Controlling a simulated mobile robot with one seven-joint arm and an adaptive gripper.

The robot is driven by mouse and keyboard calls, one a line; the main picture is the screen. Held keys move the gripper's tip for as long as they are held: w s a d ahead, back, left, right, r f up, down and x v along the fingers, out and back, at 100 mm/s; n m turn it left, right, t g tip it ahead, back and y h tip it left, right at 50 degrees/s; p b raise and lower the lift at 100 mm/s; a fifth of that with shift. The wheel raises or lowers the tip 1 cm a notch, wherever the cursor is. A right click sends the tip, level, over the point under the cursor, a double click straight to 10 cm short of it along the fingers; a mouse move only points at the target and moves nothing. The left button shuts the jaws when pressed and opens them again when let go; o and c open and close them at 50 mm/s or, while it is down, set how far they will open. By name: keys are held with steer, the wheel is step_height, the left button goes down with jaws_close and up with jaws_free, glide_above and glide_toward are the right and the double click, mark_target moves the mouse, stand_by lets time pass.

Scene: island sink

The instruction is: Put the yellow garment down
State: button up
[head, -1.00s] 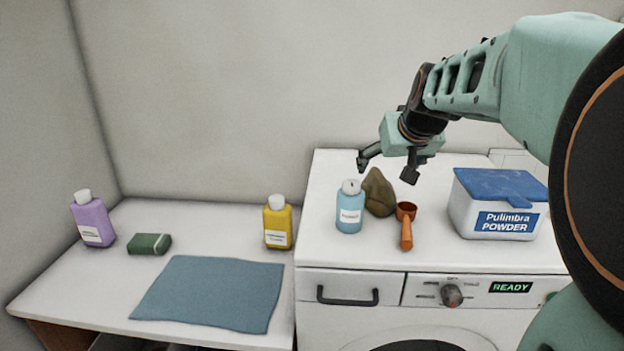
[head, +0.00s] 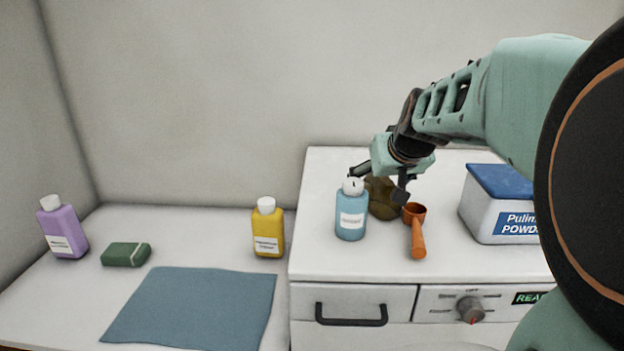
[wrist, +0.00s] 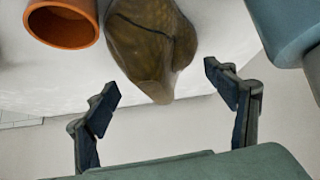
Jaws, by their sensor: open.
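A crumpled olive-brown lump (head: 383,205) sits on top of the washing machine (head: 335,262); it is the only thing in view that could be the yellow garment, though I cannot tell for sure. My gripper (head: 380,183) is open at its upper part, hiding its top in the head view. In the wrist view the lump's tapered end (wrist: 152,50) points toward the gap between my spread fingers (wrist: 162,84). Nothing is gripped. I cannot tell whether the fingers touch the lump.
A blue bottle (head: 351,212) stands close left of the lump, an orange scoop (head: 417,232) close right. A powder box (head: 490,220) is farther right. The lower counter holds a yellow bottle (head: 267,232), blue cloth (head: 195,305), green sponge (head: 126,254) and purple bottle (head: 63,230).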

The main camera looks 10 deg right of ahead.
steer(key=shift+w+d+f, duration=0.15)
steer(key=shift+w+f, duration=0.25)
steer(key=shift+w, duration=0.05)
steer(key=shift+s+r, duration=0.15)
steer(key=shift+s, duration=0.05)
steer(key=shift+c, duration=0.4)
steer(key=c, duration=1.4)
steer(key=shift+o, duration=0.2)
steer(key=shift+r, duration=0.15)
